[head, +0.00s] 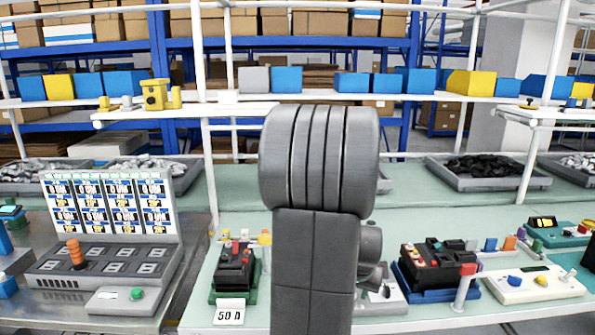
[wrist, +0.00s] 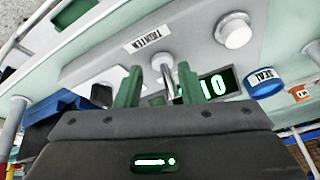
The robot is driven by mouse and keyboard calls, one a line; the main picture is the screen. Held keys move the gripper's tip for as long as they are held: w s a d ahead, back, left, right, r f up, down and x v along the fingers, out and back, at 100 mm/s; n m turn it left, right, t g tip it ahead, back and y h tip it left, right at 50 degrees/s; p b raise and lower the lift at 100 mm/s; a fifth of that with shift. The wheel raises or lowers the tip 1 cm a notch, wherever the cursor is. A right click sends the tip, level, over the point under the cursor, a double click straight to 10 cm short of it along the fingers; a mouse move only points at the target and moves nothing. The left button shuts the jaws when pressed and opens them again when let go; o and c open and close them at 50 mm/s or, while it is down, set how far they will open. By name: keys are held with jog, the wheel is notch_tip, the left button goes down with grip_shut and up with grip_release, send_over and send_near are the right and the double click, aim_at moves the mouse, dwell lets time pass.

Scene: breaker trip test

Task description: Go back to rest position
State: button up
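My gripper (wrist: 159,68) shows in the wrist view as two green fingers standing apart. A metal post (wrist: 167,68) shows between or just beyond them, beside a tag reading TIGHTEN (wrist: 147,39); I cannot tell whether the fingers touch it. I see nothing clearly held. In the head view my grey arm stands upright in the middle and hides the gripper and part of the bench behind it. A black breaker (head: 235,268) sits on a green base to the left, with a 50 A tag (head: 229,315) in front.
A test panel (head: 110,265) with a lit board stands left. A black device on a blue base (head: 437,266) and a white box with buttons (head: 535,284) stand right. The wrist view shows a white knob (wrist: 235,31), a lit display (wrist: 214,87) and a blue SEAL button (wrist: 263,82).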

jog(key=p+v, duration=0.1)
jog(key=v, duration=1)
jog(key=shift+r, duration=0.15)
